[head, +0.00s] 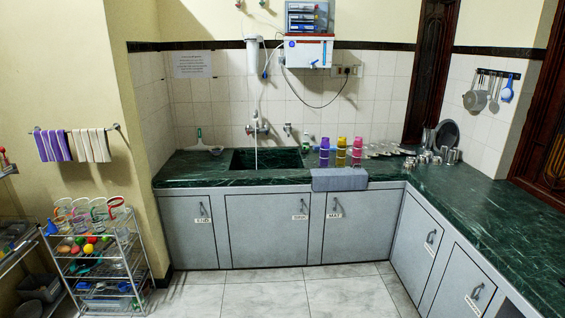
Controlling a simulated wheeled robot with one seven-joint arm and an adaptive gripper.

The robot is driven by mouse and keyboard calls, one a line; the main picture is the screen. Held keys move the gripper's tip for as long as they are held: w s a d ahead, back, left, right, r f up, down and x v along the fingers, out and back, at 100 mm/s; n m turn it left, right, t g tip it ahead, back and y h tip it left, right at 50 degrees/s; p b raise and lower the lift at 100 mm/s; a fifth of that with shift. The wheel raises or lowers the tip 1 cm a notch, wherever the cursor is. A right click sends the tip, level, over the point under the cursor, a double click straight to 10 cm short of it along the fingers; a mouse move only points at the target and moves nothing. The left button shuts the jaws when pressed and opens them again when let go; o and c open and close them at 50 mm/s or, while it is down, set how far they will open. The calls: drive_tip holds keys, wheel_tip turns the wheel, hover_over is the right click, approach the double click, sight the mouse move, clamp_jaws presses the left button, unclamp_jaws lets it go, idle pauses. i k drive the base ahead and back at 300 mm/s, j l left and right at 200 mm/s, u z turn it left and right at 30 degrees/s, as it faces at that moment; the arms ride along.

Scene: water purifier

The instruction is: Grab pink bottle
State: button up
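My gripper does not show in the head view.
A sink (266,158) lies left of the bottles, and a grey cloth (339,180) hangs over the counter edge below them. Metal cups (451,156) and other utensils stand to the right. A wire rack (105,266) stands at lower left. The tiled floor (305,293) before the cabinets is clear.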

sight(358, 146)
drive_tip(key=i, duration=2.1)
drive_tip(key=i+z, duration=0.3)
drive_tip(key=i, duration=0.25)
drive_tip(key=i+j+z, duration=0.25)
drive_tip(key=i, duration=0.25)
drive_tip(key=i+j+z, duration=0.3)
drive_tip(key=i, duration=0.2)
drive_tip(key=i+j+z, duration=0.25)
drive_tip(key=i+j, duration=0.35)
drive_tip(key=i, duration=0.15)
